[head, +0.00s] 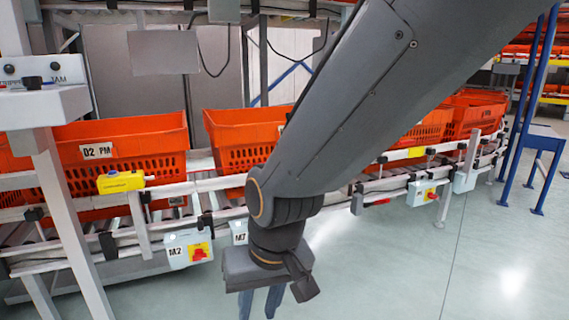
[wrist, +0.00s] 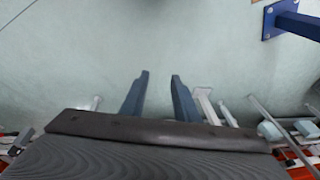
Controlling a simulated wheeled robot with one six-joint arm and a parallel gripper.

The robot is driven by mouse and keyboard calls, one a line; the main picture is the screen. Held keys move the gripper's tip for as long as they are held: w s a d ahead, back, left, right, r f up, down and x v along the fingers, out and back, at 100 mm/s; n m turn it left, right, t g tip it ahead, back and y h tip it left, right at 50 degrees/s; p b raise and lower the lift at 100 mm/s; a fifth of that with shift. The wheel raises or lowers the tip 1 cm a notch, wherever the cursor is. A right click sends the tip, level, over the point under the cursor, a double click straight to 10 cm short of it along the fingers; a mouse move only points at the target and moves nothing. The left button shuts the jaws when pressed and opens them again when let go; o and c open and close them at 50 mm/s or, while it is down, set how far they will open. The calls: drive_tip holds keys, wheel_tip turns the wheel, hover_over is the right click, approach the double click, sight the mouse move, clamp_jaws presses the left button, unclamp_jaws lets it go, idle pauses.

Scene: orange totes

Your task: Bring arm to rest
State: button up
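My arm reaches down across the middle of the head view, in front of the conveyor. My gripper (head: 259,306) hangs at its end over the floor, pointing down, and its fingers run toward the bottom edge of the picture. In the wrist view my gripper (wrist: 160,76) shows two blue fingers standing apart with only floor between them. It is open and empty.
Orange totes (head: 171,135) stand on a roller conveyor (head: 215,183) behind my arm. Control boxes (head: 187,249) hang on its front rail. A blue-legged table (head: 545,139) stands at the right. The green-grey floor (head: 400,270) at the lower right is clear.

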drive_tip(key=s+d+r+n+g, duration=0.2)
drive_tip(key=s+d, duration=0.1)
drive_tip(key=s, duration=0.6)
drive_tip(key=d+r+m+h+p, duration=0.1)
drive_tip(key=d+r+m+p, duration=0.2)
drive_tip(key=d+r+p, duration=0.7)
drive_tip(key=d+r+m+h+p, duration=0.1)
drive_tip(key=d+r+m+p, duration=0.2)
drive_tip(key=d+r+p, duration=0.8)
wheel_tip(320, 180, up, 5)
drive_tip(key=p, duration=1.1)
drive_tip(key=shift+w, duration=0.2)
drive_tip(key=shift+a, duration=0.1)
